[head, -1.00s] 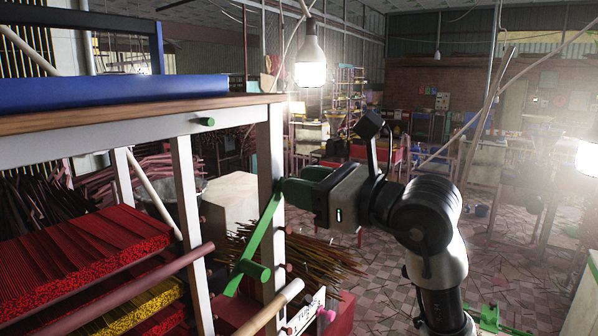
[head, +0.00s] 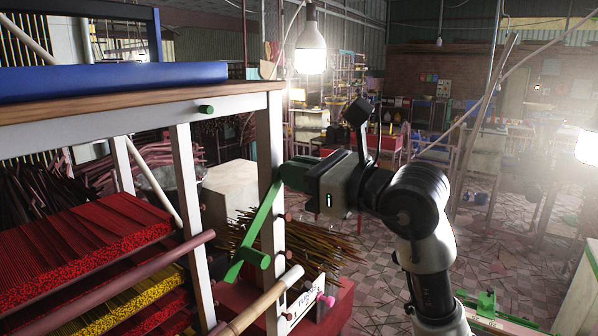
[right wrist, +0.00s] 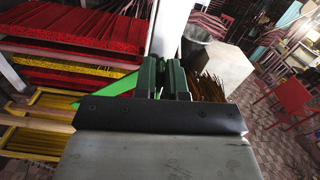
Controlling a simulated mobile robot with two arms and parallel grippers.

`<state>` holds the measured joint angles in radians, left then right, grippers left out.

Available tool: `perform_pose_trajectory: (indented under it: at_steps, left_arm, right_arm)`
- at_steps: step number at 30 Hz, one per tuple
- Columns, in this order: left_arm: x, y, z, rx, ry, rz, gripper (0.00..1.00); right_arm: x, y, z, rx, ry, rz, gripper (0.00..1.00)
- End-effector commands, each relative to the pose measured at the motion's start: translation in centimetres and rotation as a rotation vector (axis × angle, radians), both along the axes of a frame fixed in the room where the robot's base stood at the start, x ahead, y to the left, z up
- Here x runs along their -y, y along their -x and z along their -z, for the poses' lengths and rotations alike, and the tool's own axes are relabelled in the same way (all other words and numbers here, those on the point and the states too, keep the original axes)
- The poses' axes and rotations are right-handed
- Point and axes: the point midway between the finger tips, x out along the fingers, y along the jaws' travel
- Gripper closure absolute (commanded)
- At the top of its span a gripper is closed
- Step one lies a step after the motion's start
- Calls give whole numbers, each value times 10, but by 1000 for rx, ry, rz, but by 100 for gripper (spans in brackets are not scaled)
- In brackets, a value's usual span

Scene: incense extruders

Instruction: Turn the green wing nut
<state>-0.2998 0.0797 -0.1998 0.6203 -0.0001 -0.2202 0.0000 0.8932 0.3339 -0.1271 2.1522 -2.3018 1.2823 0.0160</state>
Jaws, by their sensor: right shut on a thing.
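The green wing nut (head: 256,232) shows in the head view as a long, flat, slanted green piece with a short cylinder near its lower end. It sits beside the right white post of the wooden rack. My right gripper (head: 296,174) is at its upper end, shut on it, with the contact partly hidden by the green fingers. In the right wrist view the fingers (right wrist: 163,78) are close together, and the bright green wing (right wrist: 113,89) runs out to their left. My left gripper is not in view.
The rack's white post (head: 271,150) stands right beside the gripper. Red stacks (head: 80,245) fill shelves at left. A hanging lamp (head: 310,48) is above. Open tiled floor (head: 375,270) lies at right.

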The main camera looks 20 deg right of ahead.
Motion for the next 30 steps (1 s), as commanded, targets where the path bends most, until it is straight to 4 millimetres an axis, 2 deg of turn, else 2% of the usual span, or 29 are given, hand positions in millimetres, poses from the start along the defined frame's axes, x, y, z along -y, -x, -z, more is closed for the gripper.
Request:
perform_pose_trajectory:
  at_steps: [11, 30]
  left_arm:
    - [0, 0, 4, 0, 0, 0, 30]
    - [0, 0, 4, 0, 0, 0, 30]
  right_arm:
    - [2, -2, 0, -128, -164, 2, 100]
    - [7, -5, 2, -501, -643, 1, 100]
